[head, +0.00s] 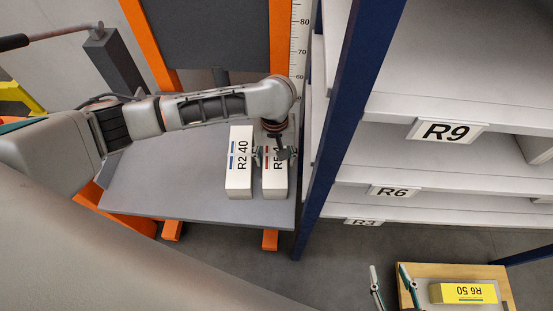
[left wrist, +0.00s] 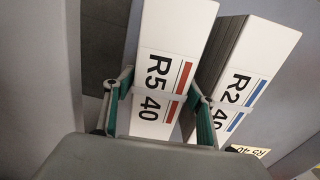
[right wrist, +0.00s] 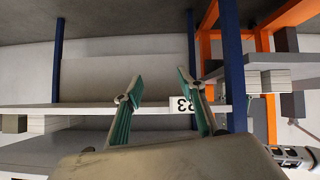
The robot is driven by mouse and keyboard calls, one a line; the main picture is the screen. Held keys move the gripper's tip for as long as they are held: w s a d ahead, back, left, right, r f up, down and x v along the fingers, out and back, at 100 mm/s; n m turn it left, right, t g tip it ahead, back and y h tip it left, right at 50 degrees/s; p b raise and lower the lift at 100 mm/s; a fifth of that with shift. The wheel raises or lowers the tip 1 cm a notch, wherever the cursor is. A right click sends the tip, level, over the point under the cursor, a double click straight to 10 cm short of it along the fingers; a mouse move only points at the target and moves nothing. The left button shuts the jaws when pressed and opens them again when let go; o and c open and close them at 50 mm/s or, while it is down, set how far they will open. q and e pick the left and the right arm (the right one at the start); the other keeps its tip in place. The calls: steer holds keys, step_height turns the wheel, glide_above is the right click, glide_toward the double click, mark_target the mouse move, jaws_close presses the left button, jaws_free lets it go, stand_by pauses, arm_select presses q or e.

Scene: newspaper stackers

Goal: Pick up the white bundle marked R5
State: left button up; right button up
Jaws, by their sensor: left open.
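The white bundle marked R5 (head: 274,183) lies on a grey table (head: 160,190), to the right of the bundle marked R2 40 (head: 238,178). My left gripper (head: 273,155) is over the R5 bundle, coming down from above and partly hiding its label. In the left wrist view the R5 40 bundle (left wrist: 162,70) lies between the two open fingers of my left gripper (left wrist: 160,84); one finger sits in the gap beside the R2 bundle (left wrist: 245,75). Whether the fingers touch it, I cannot tell. My right gripper (head: 390,268) is open and empty, also in the right wrist view (right wrist: 159,80).
A blue shelf post (head: 345,130) stands close to the right of the R5 bundle. Beyond it are grey shelves labelled R9 (head: 446,131), R6 (head: 393,191) and R3.

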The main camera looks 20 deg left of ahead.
arm_select(q)
steer(key=shift+r, duration=0.2)
jaws_close()
